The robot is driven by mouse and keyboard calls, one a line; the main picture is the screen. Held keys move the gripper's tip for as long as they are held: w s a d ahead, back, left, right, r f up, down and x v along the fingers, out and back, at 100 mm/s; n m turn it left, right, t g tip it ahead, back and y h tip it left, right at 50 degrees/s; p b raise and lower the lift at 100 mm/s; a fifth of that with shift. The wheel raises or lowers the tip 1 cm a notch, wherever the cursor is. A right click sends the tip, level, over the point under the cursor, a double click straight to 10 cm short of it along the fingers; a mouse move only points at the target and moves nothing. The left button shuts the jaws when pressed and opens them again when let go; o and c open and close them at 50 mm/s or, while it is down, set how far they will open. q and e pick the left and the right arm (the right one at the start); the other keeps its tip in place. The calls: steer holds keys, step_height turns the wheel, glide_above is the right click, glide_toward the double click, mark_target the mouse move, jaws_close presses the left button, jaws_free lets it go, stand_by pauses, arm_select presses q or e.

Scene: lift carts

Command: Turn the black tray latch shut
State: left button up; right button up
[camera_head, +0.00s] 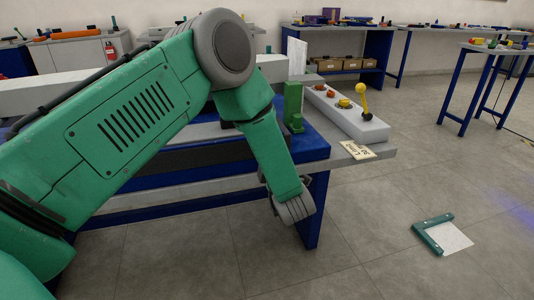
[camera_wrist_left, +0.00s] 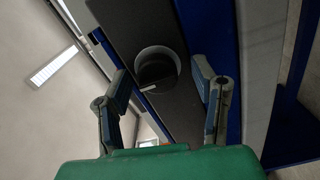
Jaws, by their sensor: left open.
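In the left wrist view a round black piece (camera_wrist_left: 155,74) sits inside a pale ring on a dark grey panel (camera_wrist_left: 132,22); it looks like the tray latch. A small pale mark shows at its lower left edge. My left gripper (camera_wrist_left: 161,84) is open, with its two fingers spread on either side of the ring and nothing between them. I cannot tell whether the fingers touch the panel. In the head view my left arm covers much of the bench, and neither the latch nor the fingertips can be made out there. My right gripper is in neither view.
A blue-framed bench (camera_head: 313,215) has a dark front band (camera_head: 200,152). On it are a green block (camera_head: 293,105) and a control box (camera_head: 350,118) with a yellow lever (camera_head: 363,100). A green-edged white square (camera_head: 450,238) lies on the otherwise open floor to the right.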

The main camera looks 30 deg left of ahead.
arm_select(q)
steer(key=v, duration=1.2)
steer(key=shift+f, duration=0.1)
steer(key=s+d+f+m+g+h+p, duration=0.1)
steer(key=s+f+m+g+h+p, duration=0.1)
steer(key=s+f+m+h, duration=0.55)
steer(key=s+d+f+m+g+h+p, duration=0.15)
steer(key=s+f+m+h, duration=0.25)
steer(key=f+m, duration=0.55)
steer(key=s+a+f+m+g+h+p, duration=0.1)
steer(key=s+m+g, duration=0.6)
steer(key=s, duration=1.3)
steer(key=shift+a+f+m+h+p, duration=0.4)
steer(key=shift+a+m+h, duration=0.25)
steer(key=shift+m, duration=0.55)
